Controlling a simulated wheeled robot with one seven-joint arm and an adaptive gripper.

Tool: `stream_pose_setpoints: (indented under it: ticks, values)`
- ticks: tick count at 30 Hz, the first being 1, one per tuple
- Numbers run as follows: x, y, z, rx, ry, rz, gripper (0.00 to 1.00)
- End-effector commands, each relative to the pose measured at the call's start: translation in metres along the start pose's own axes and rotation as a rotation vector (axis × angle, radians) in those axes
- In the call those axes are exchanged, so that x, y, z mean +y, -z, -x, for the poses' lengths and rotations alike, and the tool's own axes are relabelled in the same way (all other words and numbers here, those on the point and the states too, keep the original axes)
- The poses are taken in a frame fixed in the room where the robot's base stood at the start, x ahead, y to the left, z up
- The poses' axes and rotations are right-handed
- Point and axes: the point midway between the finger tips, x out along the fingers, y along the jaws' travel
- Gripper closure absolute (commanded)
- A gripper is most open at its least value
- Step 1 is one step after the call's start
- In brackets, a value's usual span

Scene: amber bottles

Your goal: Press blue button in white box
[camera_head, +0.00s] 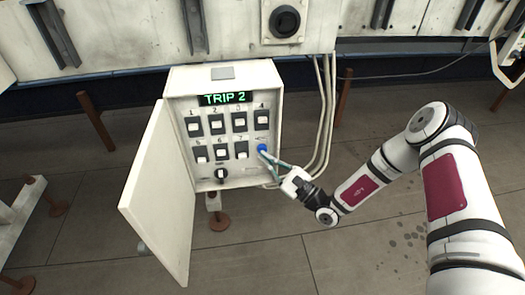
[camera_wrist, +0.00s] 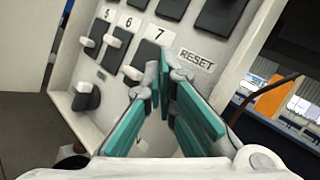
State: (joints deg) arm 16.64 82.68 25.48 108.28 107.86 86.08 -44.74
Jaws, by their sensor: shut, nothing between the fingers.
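The white box (camera_head: 272,115) hangs open, with a green display (camera_head: 224,98) reading "TRIP 2" above two rows of numbered switches. The blue button (camera_head: 262,148) is at the right end of the lower row. My gripper (camera_head: 264,154) is shut and empty, its teal fingers pointing at the button with the tips right at its lower edge. I cannot tell whether they touch it. In the wrist view the closed fingertips (camera_wrist: 164,68) are just left of and below the "RESET" label (camera_wrist: 196,60). The button is hidden there.
The box's door (camera_head: 160,195) is swung open to the left. Pale conduits (camera_head: 322,120) run down the box's right side. The floor in front of the box is clear.

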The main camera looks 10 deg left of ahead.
Motion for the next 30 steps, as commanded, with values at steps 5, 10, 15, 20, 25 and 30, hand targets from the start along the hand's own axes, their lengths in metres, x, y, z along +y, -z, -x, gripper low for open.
stream_pose_setpoints:
  ticks: [5,10,15,20,25,30]
  values:
    - [0.0,0.0,0.0,0.0,0.0,0.0,1.0]
    - [-0.0013,0.0011,-0.0016,0.0,0.0,0.0,1.0]
    - [-0.0041,0.0034,-0.0054,-0.001,0.001,0.001,1.0]
    - [-0.0045,0.004,-0.0061,0.0,0.0,0.0,1.0]
    - [-0.0045,0.004,-0.0061,0.0,0.0,0.0,1.0]
    - [-0.0049,0.0045,-0.0067,0.0,0.0,0.0,1.0]
